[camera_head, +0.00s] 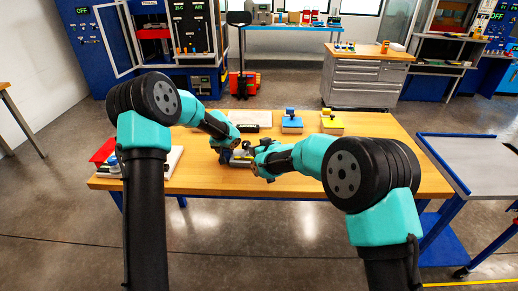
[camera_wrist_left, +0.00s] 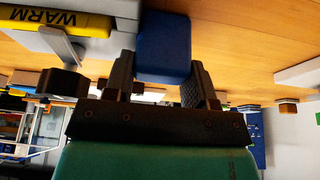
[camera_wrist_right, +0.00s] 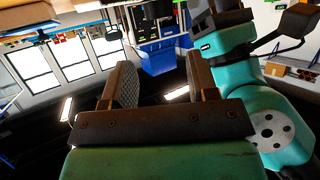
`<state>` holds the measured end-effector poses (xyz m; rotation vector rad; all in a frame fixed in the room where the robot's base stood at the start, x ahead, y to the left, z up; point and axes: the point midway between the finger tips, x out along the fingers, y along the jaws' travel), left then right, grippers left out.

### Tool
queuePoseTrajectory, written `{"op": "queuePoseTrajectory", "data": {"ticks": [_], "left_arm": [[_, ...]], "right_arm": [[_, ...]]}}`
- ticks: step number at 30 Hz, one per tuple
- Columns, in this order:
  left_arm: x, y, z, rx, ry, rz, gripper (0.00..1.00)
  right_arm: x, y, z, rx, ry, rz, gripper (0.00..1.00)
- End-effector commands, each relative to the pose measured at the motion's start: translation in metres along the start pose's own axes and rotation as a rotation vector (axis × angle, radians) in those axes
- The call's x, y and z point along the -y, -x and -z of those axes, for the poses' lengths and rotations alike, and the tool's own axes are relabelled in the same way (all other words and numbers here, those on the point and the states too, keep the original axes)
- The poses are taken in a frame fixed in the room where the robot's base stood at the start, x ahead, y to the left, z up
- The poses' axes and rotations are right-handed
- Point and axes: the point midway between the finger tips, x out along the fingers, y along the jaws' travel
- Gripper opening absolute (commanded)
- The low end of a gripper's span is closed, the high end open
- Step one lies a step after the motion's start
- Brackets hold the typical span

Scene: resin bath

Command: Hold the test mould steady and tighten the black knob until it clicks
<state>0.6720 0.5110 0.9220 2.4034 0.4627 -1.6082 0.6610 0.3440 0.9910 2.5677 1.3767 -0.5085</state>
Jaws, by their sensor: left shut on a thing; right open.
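My left gripper (camera_head: 226,155) is low over the wooden table's near middle. In the left wrist view it is shut on a blue block (camera_wrist_left: 164,45), with a finger on each side. A dark knob-like part (camera_wrist_left: 62,82) shows beside the left finger; I cannot tell whether it is the black knob. A small pale and yellow piece (camera_head: 240,161), perhaps the test mould, sits under the grippers and is largely hidden. My right gripper (camera_head: 252,148) is close beside the left one. In the right wrist view its fingers (camera_wrist_right: 158,85) are apart with nothing between them.
A blue block on a pale base (camera_head: 291,123) and a yellow one (camera_head: 331,123) stand towards the table's back. A red and white item (camera_head: 105,152) lies at the left end. A yellow WARM label (camera_wrist_left: 60,20) shows in the left wrist view.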

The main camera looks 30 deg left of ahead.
Motion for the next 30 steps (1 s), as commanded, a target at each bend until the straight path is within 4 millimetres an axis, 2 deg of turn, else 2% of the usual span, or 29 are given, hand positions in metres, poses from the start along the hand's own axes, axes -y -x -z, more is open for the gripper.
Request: {"op": "queuePoseTrajectory", "data": {"ticks": [1,4,8,11,30], "left_arm": [[0.0,0.001,0.001,-0.002,0.0,0.0,0.07],[0.0,0.001,0.001,-0.002,0.0,0.0,0.07],[0.0,0.001,0.001,-0.002,0.0,0.0,0.07],[0.0,0.001,0.001,-0.002,0.0,0.0,0.07],[0.0,0.001,0.001,-0.002,0.0,0.0,0.07]], "right_arm": [[0.0,0.0,0.0,0.0,0.002,0.0,0.59],[-0.001,0.0,0.0,-0.002,0.024,0.001,0.67],[-0.004,-0.002,0.003,-0.01,0.119,0.007,0.67],[-0.009,-0.003,0.005,-0.02,0.252,0.015,0.67],[-0.033,-0.011,0.021,-0.158,1.482,0.064,0.67]]}}
